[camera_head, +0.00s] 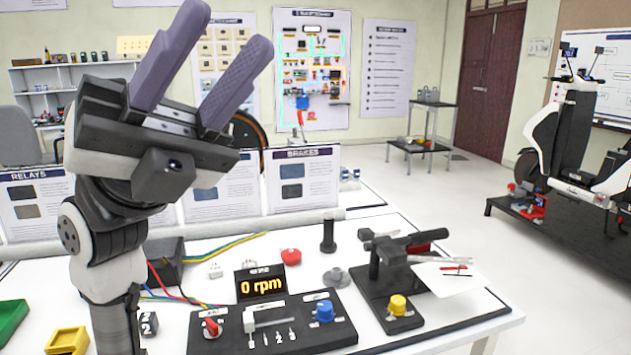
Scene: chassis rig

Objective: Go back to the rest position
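My gripper (226,36) is raised at the upper left, well above the workbench (215,242), with its two purple fingers pointing up and to the right. The fingers stand apart with a clear gap, and nothing is between them. My arm rises at the left and hides part of the bench and the panels behind it.
Open floor (430,200) lies right of the bench.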

